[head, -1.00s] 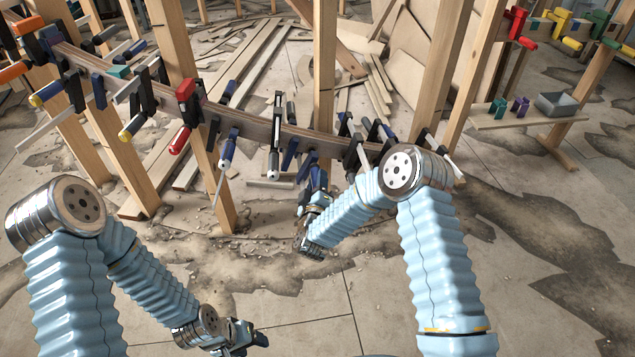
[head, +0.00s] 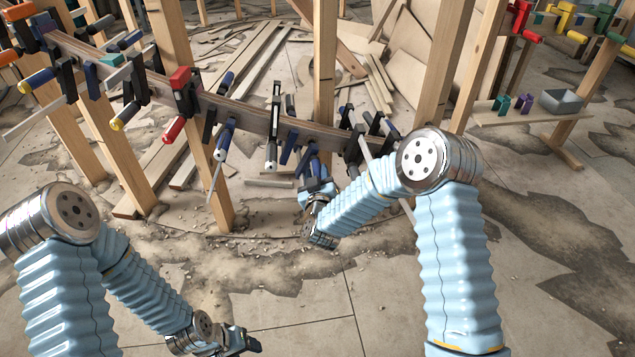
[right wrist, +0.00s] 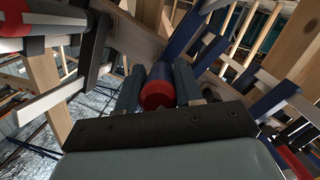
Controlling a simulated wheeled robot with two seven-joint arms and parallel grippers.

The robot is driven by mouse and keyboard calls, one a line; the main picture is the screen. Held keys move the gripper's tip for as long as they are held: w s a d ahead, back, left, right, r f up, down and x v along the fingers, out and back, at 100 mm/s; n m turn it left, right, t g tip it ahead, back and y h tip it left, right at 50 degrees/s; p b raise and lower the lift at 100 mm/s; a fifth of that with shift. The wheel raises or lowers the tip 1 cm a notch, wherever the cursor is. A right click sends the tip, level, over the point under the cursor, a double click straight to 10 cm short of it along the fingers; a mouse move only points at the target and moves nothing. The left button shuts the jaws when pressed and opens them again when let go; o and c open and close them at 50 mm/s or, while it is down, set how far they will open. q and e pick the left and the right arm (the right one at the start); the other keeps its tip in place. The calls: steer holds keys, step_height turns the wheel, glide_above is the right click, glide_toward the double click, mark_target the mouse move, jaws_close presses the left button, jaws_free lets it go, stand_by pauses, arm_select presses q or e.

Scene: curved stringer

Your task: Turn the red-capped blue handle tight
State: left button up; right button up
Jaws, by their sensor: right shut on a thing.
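The red-capped blue handle (right wrist: 158,90) shows in the right wrist view, with its red end toward the camera. It lies between the two fingers of my right gripper (right wrist: 160,86), which is shut on it. In the head view my right gripper (head: 316,180) is at the lower edge of the curved wooden stringer (head: 255,118), by the blue clamps near its middle.
Several clamps line the stringer, among them a red-topped one (head: 182,88). Wooden posts (head: 323,70) stand around it. A shelf at the right holds a grey bin (head: 561,101). Loose boards lie behind. The floor in front is clear of large objects.

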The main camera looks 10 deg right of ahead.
steer(key=m+y+b, duration=0.1)
steer(key=m+b, duration=0.1)
steer(key=b, duration=0.2)
steer(key=m+y+b, duration=0.1)
steer(key=m+b, duration=0.1)
steer(key=b, duration=0.2)
steer(key=m+y+b, duration=0.1)
steer(key=m+b, duration=0.2)
steer(key=b, duration=0.1)
steer(key=shift+f+y+b, duration=0.3)
steer(key=shift+f+y, duration=0.05)
steer(key=shift+y, duration=0.05)
steer(key=shift+a+r+m+y+b, duration=0.1)
steer(key=shift+r+m+y+b, duration=0.25)
steer(key=shift+m+b, duration=0.7)
steer(key=o, duration=1)
steer(key=shift+c, duration=0.2)
steer(key=shift+s, duration=0.15)
steer(key=s+d, duration=0.1)
steer(key=s, duration=1.2)
steer(key=shift+s+d+r, duration=0.25)
steer(key=shift+d+r, duration=0.1)
